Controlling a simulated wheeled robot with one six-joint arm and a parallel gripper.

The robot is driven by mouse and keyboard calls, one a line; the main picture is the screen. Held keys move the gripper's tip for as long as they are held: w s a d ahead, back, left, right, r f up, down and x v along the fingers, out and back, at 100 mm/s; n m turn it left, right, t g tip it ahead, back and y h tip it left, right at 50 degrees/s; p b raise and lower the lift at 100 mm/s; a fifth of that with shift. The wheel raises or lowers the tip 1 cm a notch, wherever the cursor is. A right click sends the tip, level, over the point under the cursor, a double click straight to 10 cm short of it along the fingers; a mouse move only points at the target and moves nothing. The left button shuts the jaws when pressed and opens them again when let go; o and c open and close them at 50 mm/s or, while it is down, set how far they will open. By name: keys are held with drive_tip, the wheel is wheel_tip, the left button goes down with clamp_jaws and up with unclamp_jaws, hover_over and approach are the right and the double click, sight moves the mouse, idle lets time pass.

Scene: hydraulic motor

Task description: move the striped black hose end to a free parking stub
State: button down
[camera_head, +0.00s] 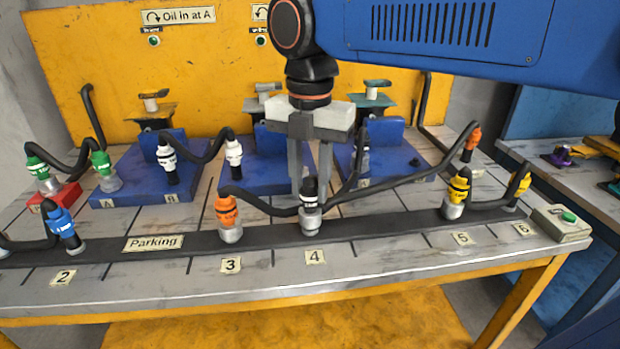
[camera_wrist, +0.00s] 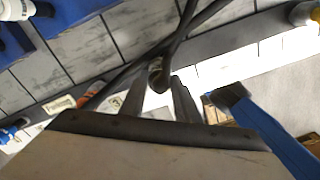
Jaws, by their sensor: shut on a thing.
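The striped black hose end (camera_head: 309,188) is upright at parking position 4, in line with a metal stub (camera_head: 310,222) on the dark parking strip (camera_head: 370,226). I cannot tell whether it is fully seated. My gripper (camera_head: 310,190) points straight down with its two fingers on either side of this hose end, shut on it. In the wrist view the fingers (camera_wrist: 167,92) close around the dark hose end (camera_wrist: 156,75), and its hose runs up over it, hiding the stub.
An orange hose end (camera_head: 227,212) stands at position 3 on the left. Yellow hose ends stand at 5 (camera_head: 457,192) and 6 (camera_head: 521,182); a blue one (camera_head: 62,224) is near 2. Hoses cross close behind my gripper. Blue motor blocks (camera_head: 265,165) stand behind.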

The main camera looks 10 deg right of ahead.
drive_tip(key=shift+f, duration=0.35)
drive_tip(key=c, duration=1.3)
unclamp_jaws()
drive_tip(key=shift+f, duration=0.1)
drive_tip(key=shift+o, duration=0.2)
drive_tip(key=shift+r, duration=3.05)
